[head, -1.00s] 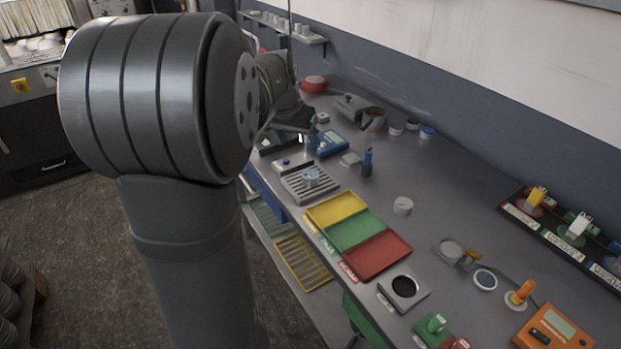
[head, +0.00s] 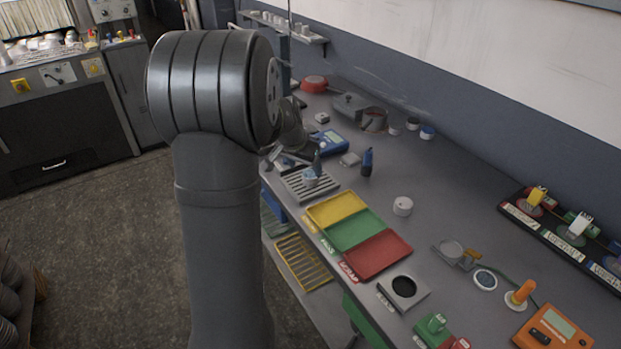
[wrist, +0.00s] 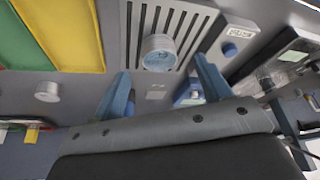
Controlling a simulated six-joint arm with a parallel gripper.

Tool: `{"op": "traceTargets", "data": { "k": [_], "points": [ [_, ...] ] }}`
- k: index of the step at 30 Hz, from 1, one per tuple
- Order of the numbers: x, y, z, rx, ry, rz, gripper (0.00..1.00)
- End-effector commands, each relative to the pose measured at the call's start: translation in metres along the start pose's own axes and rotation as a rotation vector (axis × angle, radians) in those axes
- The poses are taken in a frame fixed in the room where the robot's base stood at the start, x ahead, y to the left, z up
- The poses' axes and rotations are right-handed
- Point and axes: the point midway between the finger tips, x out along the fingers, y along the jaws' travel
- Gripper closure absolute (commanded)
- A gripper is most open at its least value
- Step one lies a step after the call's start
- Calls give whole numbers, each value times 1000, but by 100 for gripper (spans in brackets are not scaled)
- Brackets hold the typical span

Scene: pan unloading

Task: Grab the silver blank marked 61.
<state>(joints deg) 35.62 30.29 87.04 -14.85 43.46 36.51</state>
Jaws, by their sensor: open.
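A round silver blank (head: 311,178) sits on the slatted grey rack (head: 294,190) in the head view. In the wrist view the blank (wrist: 160,54) lies on the rack (wrist: 188,20), its top facing me; I cannot read a number on it. My gripper (wrist: 161,70) is open, its two blue fingers spread, one to either side of the blank's place in the wrist view. It holds nothing. In the head view my gripper (head: 308,159) is just over the back of the rack, partly hidden by my arm.
The yellow tray (head: 336,208), green tray (head: 354,231) and red tray (head: 377,256) lie in front of the rack. A white cylinder (head: 402,206), a blue bottle (head: 367,162) and a blue meter (head: 329,142) stand nearby.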

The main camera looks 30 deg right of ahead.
Motion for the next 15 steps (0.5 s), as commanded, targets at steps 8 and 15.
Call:
{"op": "traceTargets", "data": {
  "k": [8,15],
  "points": [
    [26,3,-2,1,-2,1,30],
    [52,2,-3,-1,-1,-1,30]
  ]
}}
